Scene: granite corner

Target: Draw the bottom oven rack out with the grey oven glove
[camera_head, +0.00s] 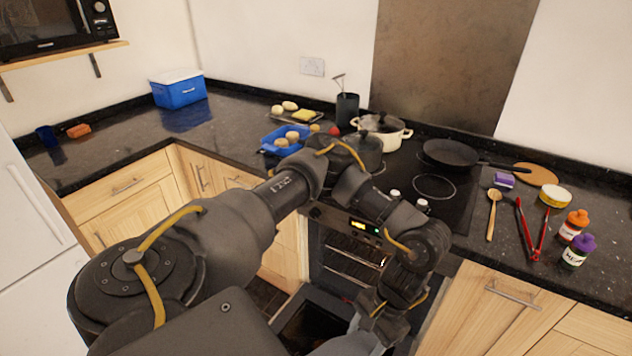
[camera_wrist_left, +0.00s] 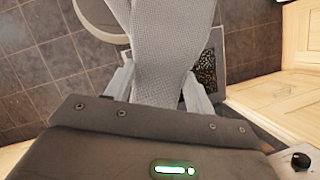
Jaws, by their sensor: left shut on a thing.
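My left gripper (camera_wrist_left: 160,88) is shut on the grey oven glove (camera_wrist_left: 165,45), a pale woven cloth that hangs between its fingers in the left wrist view. In the head view a small part of the glove (camera_head: 362,343) shows at the bottom edge, below my left wrist. The oven (camera_head: 318,255) stands under the hob with its door (camera_head: 297,326) lowered open. Wire racks (camera_head: 352,270) show inside the oven; my arm hides part of the cavity, and I cannot tell the bottom rack clearly. My right gripper is not in view.
Wooden cupboards (camera_head: 505,310) flank the oven. The worktop above holds a cream pot (camera_head: 395,134), a frying pan (camera_head: 450,153), red tongs (camera_head: 531,228) and bottles (camera_head: 575,224). Tiled floor (camera_wrist_left: 45,60) shows in the left wrist view.

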